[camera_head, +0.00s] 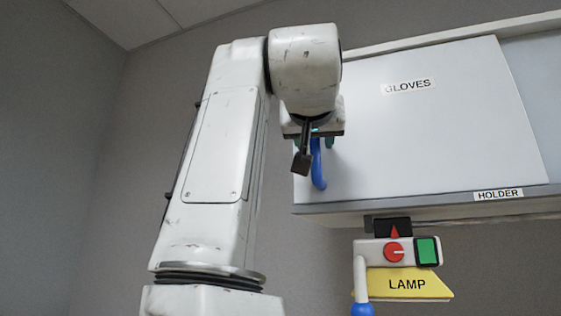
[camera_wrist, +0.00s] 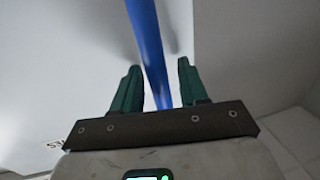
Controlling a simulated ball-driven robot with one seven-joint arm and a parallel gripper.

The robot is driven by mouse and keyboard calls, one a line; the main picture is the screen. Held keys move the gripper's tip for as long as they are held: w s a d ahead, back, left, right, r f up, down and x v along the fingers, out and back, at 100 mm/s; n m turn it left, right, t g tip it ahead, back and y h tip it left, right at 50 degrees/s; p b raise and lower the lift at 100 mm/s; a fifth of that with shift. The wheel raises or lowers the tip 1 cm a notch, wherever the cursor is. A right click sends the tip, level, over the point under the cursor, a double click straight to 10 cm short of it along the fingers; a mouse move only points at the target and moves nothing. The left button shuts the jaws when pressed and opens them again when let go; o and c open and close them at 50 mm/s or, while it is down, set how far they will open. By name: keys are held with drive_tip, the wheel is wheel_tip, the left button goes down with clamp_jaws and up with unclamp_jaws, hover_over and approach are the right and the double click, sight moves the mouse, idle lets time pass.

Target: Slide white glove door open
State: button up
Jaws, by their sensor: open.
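The white glove door (camera_head: 420,120), labelled GLOVES, is a large flat panel on the wall cabinet at the upper right of the head view. Its blue handle (camera_head: 318,165) is near the door's lower left edge, partly hidden by my gripper (camera_head: 322,141). In the wrist view the blue handle (camera_wrist: 150,45) runs down between the two green fingers of my gripper (camera_wrist: 157,75). The fingers are open on either side of it, with a visible gap to the right finger. I cannot tell whether the left finger touches it.
A grey ledge labelled HOLDER (camera_head: 497,194) runs under the door. Below hangs a yellow LAMP sign (camera_head: 405,284) under a white box with a red dial (camera_head: 393,252) and a green switch (camera_head: 427,251). A grey-blue panel (camera_head: 540,85) lies right of the door. The left wall area is clear.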

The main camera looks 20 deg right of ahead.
clamp_jaws()
idle(0.4)
